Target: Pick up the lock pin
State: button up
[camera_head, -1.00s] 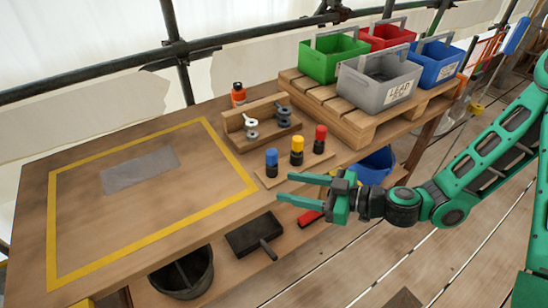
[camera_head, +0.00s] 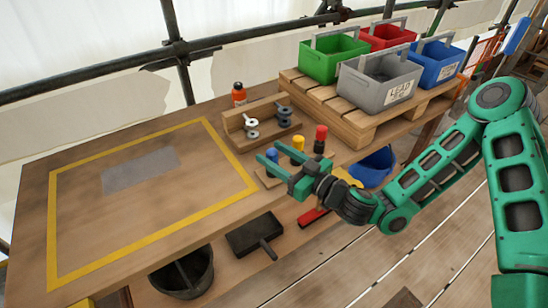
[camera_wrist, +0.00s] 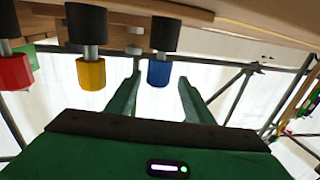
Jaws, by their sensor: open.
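Three upright pins with black lower parts stand in a row on a small wooden block: blue-topped (camera_head: 272,154), yellow-topped (camera_head: 298,144) and red-topped (camera_head: 320,134). No marking shows which is the lock pin. My gripper (camera_head: 267,158) is open and empty at the blue-topped pin, partly covering it in the head view. In the wrist view, which looks upside down, the blue-topped pin (camera_wrist: 160,70) lies between the lines of my fingers (camera_wrist: 160,84); contact cannot be told. The yellow-topped pin (camera_wrist: 91,72) and red-topped pin (camera_wrist: 15,72) are to its left.
Bins stand on a pallet (camera_head: 350,122) at back right. The yellow-taped bench area (camera_head: 150,215) is mostly clear.

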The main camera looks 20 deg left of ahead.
jog(key=shift+f+x, duration=0.15)
jog(key=shift+x, duration=1.2)
jog(key=shift+f+x, duration=0.15)
jog(key=shift+x, duration=1.2)
jog(key=shift+w+d, duration=0.1)
jog(key=shift+w, duration=0.1)
grip_shut()
